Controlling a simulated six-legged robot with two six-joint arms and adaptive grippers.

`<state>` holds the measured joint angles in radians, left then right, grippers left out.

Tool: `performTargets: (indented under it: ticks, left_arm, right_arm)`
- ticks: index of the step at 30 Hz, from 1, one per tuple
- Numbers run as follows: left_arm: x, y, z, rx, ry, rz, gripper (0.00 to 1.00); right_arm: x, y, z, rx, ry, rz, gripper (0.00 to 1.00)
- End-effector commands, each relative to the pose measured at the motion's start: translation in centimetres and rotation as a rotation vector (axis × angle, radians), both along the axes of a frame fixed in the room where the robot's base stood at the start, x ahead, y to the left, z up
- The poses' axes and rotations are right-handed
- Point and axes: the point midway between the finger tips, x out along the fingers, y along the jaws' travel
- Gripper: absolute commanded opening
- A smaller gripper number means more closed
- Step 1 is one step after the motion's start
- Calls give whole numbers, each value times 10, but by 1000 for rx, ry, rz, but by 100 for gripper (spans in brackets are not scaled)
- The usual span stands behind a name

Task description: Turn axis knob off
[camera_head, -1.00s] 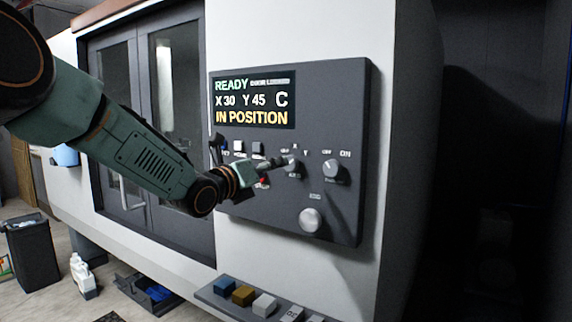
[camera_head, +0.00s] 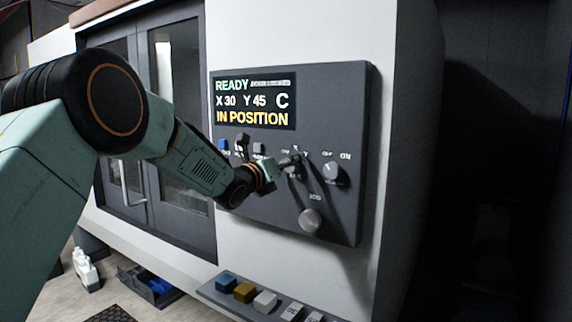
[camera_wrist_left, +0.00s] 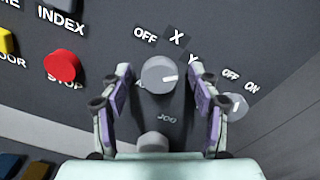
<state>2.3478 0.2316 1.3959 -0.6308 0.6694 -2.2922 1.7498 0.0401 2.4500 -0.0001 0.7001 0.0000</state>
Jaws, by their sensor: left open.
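The axis knob (camera_wrist_left: 157,74) is a round grey dial with labels OFF, X and Y around its upper side. Its white pointer mark faces right, roughly toward the Y side. In the wrist view my left gripper (camera_wrist_left: 160,80) is open, with one finger on each side of the knob. Whether the fingers touch it I cannot tell. In the head view my left gripper (camera_head: 284,163) is at the control panel (camera_head: 250,200) and partly hides the knob. My right gripper is not in view.
Right of the axis knob is an OFF/ON knob (camera_head: 332,172); below is the JOG knob (camera_head: 310,220). A red STOP button (camera_wrist_left: 62,65) sits to the left. The screen (camera_head: 253,100) reads READY and IN POSITION. A ledge with coloured blocks (camera_head: 243,292) juts out below.

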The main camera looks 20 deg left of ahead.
Motion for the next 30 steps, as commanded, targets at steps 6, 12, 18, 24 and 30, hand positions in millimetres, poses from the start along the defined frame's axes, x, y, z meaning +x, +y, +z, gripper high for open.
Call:
performTargets:
  ticks: [6, 12, 18, 24, 30]
  left_arm:
    - [0, 0, 0, 0, 0, 0, 50]
    - [0, 0, 0, 0, 0, 0, 33]
    - [0, 0, 0, 0, 0, 0, 16]
    - [0, 0, 0, -2, 0, 0, 7]
    - [0, 1, -1, -39, 8, 0, 7]
  right_arm:
    - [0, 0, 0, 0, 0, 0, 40]
    - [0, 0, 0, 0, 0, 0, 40]
    - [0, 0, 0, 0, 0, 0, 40]
    - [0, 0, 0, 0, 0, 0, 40]
    - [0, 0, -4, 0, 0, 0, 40]
